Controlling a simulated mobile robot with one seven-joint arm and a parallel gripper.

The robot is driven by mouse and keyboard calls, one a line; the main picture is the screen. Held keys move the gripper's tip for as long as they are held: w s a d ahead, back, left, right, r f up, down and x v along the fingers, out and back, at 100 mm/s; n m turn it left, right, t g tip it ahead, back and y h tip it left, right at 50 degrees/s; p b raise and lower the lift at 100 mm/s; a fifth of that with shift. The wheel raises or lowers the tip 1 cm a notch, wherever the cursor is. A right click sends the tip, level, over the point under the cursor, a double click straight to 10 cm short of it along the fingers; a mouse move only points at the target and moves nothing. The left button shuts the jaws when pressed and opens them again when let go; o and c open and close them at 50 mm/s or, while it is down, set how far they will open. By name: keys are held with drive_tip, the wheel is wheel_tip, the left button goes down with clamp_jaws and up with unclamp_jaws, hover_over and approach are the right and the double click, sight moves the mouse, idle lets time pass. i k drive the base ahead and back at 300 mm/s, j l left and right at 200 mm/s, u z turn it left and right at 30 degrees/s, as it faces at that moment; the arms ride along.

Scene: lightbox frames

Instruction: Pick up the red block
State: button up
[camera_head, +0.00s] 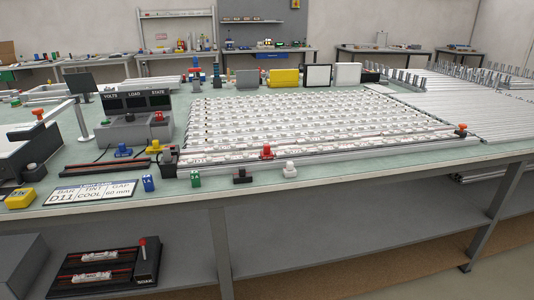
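A small red block-like piece (267,153) with a narrower top sits at the front rail of the large panel, right of the picture's middle. It is upright, and I cannot tell whether it is fixed to the rail. Near it on the front edge of the table are a white piece (290,170), a black piece (242,176), a green block (195,179) and a blue block (148,183). My gripper does not show in this view.
The pale green table (330,175) carries a wide panel of white bars (310,118). A label card (92,192) and a yellow block (20,198) lie at the front left. A control box with displays (137,115) stands behind them. A grey shelf (330,235) runs below.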

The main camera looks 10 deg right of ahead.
sight(266, 155)
drive_tip(key=i+l+u, duration=0.1)
drive_tip(key=u, duration=0.4)
drive_tip(key=l+u, duration=0.2)
drive_tip(key=u, duration=0.3)
drive_tip(key=l+u, duration=0.3)
drive_tip(key=l, duration=0.2)
drive_tip(key=l+u, duration=0.25)
drive_tip(key=l, duration=0.25)
drive_tip(key=l+u, duration=0.15)
drive_tip(key=l, duration=0.4)
drive_tip(key=k+l+u, duration=0.15)
drive_tip(key=l, duration=0.35)
drive_tip(key=k+l, duration=0.1)
drive_tip(key=l, duration=1.1)
drive_tip(key=k+l, duration=0.15)
drive_tip(key=l, duration=0.5)
